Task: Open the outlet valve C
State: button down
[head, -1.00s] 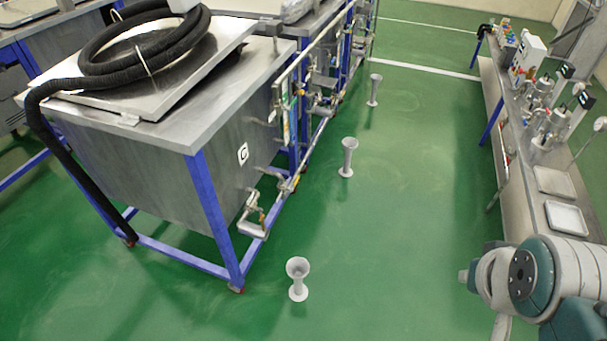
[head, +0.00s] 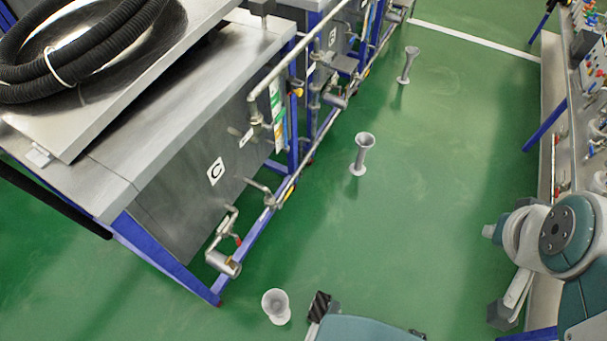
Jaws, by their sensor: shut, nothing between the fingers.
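The metal tank (head: 175,205) carries a label "C" (head: 216,171) on its right side wall. Below the label, a short outlet pipe with a valve (head: 222,240) sticks out low down, near the blue frame rail. A small red part shows at the valve, but its handle position is too small to tell. A wide metal pipe end (head: 223,263) sits just under it. My arm shows at the right and is well apart from the valve. I cannot make out my gripper's fingers in this view.
A grey funnel-shaped stand (head: 276,306) is on the green floor in front of the tank, with two more (head: 362,153) (head: 408,65) farther back. A metal bench (head: 545,120) runs along the right. A black hose (head: 75,60) lies coiled on the tank lid.

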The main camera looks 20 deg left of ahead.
aim_at(288, 194)
jog(key=i, duration=1.05)
jog(key=u, duration=1.65)
jog(key=i+j, duration=0.15)
jog(key=j, duration=0.15)
jog(key=i+j, duration=0.1)
jog(key=j, duration=0.2)
